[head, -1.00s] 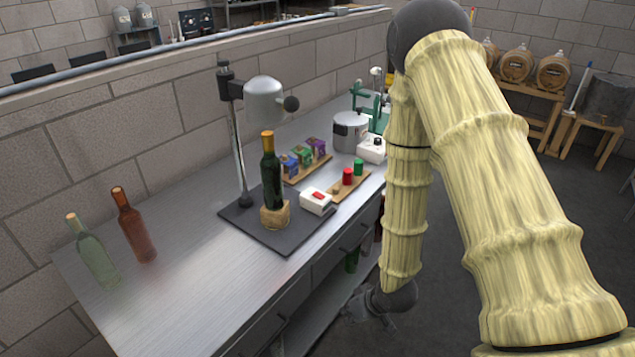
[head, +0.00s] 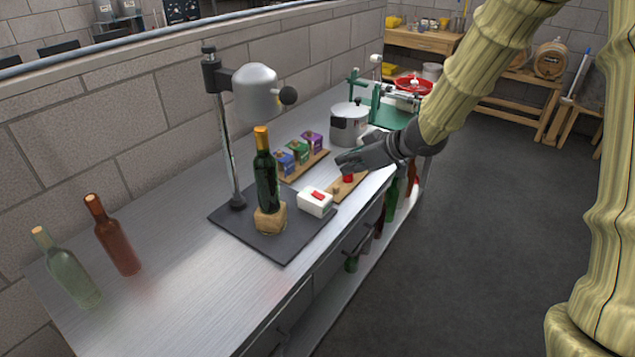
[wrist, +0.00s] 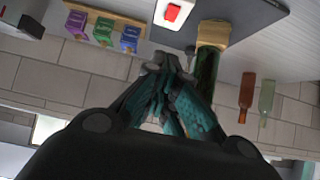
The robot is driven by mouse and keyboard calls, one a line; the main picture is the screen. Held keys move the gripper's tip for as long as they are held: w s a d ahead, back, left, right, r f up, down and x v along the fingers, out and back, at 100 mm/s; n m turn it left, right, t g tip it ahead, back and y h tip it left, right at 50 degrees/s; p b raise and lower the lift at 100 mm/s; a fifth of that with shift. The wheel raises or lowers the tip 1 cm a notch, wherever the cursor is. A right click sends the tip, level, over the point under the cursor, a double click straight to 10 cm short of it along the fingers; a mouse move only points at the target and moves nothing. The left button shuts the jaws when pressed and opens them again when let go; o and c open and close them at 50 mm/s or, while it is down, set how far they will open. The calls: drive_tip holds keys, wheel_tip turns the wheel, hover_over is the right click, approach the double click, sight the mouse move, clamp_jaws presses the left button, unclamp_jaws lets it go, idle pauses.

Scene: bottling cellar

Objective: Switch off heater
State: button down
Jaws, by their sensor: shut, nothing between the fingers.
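The heater (head: 257,92) is a grey rounded head on an upright stand, above a dark green bottle (head: 266,185) with a gold top. The bottle stands on a wooden block on a dark base plate (head: 285,250). A white switch box (head: 315,203) with a red rocker (head: 318,195) sits on the plate right of the bottle. The box also shows at the top of the wrist view (wrist: 161,8), with its red rocker (wrist: 172,12). My gripper (head: 342,162) is shut and empty, above and right of the box, apart from it. Its fingers show in the wrist view (wrist: 172,62).
Beyond the box, a wooden board (head: 350,190) holds a red cap (head: 348,178). Small coloured packets (head: 298,152) stand on another board, with a metal pot (head: 349,124) behind. Clear and brown bottles (head: 117,240) stand at left. The front-left bench is clear.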

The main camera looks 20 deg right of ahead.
drive_tip(key=shift+w, duration=0.1)
idle(0.3)
drive_tip(key=p, duration=0.1)
hover_over(324, 197)
drive_tip(key=w, duration=0.1)
drive_tip(key=f, duration=0.5)
drive_tip(key=a+f, duration=0.1)
drive_tip(key=f, duration=0.1)
drive_tip(key=shift+w+f, duration=0.1)
drive_tip(key=shift+f, duration=0.25)
drive_tip(key=shift+w+f, duration=0.1)
drive_tip(key=shift+f, duration=1.1)
drive_tip(key=shift+r+p, duration=0.1)
drive_tip(key=shift+p, duration=1.1)
drive_tip(key=shift+w+a+f, duration=0.1)
drive_tip(key=shift+f, duration=0.2)
drive_tip(key=shift+s+d, duration=0.6)
drive_tip(key=shift+s, duration=0.1)
